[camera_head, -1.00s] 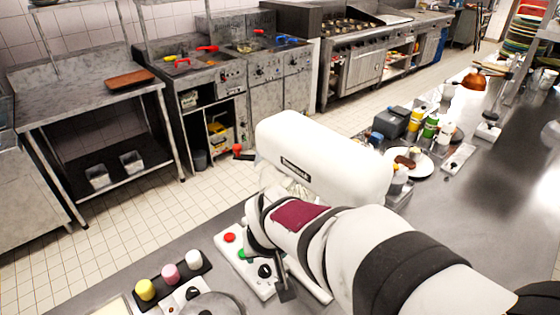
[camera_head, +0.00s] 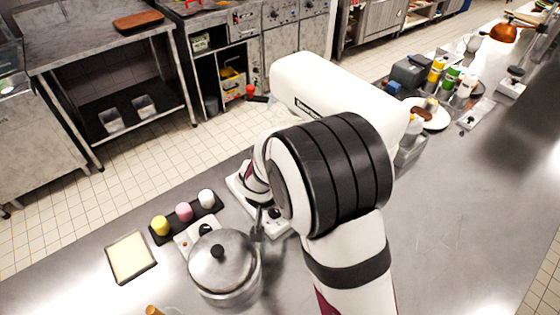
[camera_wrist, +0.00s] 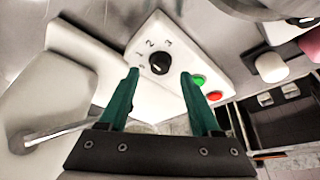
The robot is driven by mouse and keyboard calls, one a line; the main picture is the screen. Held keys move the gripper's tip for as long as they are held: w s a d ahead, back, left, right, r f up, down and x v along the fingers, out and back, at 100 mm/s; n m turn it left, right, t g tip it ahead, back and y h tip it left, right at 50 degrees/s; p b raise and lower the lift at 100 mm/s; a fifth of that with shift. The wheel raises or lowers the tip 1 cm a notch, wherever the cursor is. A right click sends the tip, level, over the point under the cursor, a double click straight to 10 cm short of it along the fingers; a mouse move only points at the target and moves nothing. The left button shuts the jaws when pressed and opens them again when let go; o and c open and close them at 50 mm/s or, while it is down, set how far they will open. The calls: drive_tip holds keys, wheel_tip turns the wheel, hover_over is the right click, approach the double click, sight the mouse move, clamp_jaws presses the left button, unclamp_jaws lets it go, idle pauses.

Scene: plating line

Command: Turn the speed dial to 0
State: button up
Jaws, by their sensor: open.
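The speed dial (camera_wrist: 159,63) is a black round knob on a white control panel (camera_wrist: 178,50) in the wrist view. Printed numbers, 2 and 3 among them, stand around it; I cannot tell which one it points to. My gripper (camera_wrist: 159,73) is open, with one green finger on each side of the dial. I see no clear contact with the knob. A green button (camera_wrist: 198,80) and a red button (camera_wrist: 214,96) sit beside the right finger. In the head view my arm hides much of the panel, and the dial (camera_head: 274,213) shows just below my wrist.
The white stand mixer (camera_head: 330,85) rises behind the panel. A lidded metal pot (camera_head: 222,265) stands close in front, near a dark tray with yellow, pink and white jars (camera_head: 184,212). A plate (camera_head: 435,117) and bottles stand farther right.

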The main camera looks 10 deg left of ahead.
drive_tip(key=shift+x, duration=1.3)
clamp_jaws()
